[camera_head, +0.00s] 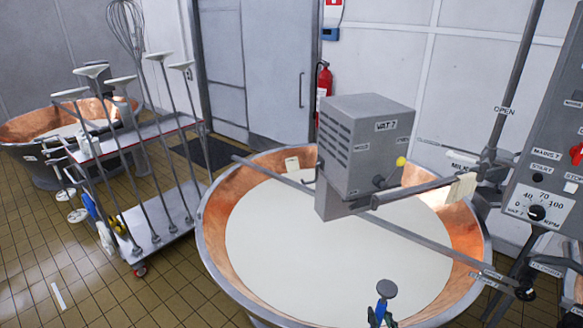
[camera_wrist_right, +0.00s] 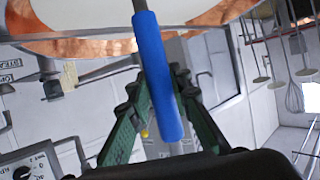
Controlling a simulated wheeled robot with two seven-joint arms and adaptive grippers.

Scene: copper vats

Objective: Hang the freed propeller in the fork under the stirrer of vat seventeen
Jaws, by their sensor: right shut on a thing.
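My right gripper (camera_head: 380,318) is at the bottom of the head view, over the near edge of the vat. In the right wrist view its green fingers (camera_wrist_right: 156,88) are shut on a blue sleeve (camera_wrist_right: 160,80) around a grey rod. In the head view the blue sleeve (camera_head: 381,307) stands roughly upright with a round grey end (camera_head: 387,288) above it. I cannot tell whether this is the propeller. The copper vat (camera_head: 216,232) holds pale liquid. A grey stirrer box (camera_head: 362,150), labelled "VAT 7" or similar, sits above it. No fork is discernible. My left gripper is not in view.
A grey bar (camera_head: 420,245) crosses the vat diagonally. A trolley (camera_head: 178,238) at left carries several long tools. Another copper vat (camera_head: 20,127) stands behind it. A control panel (camera_head: 545,170) is at right.

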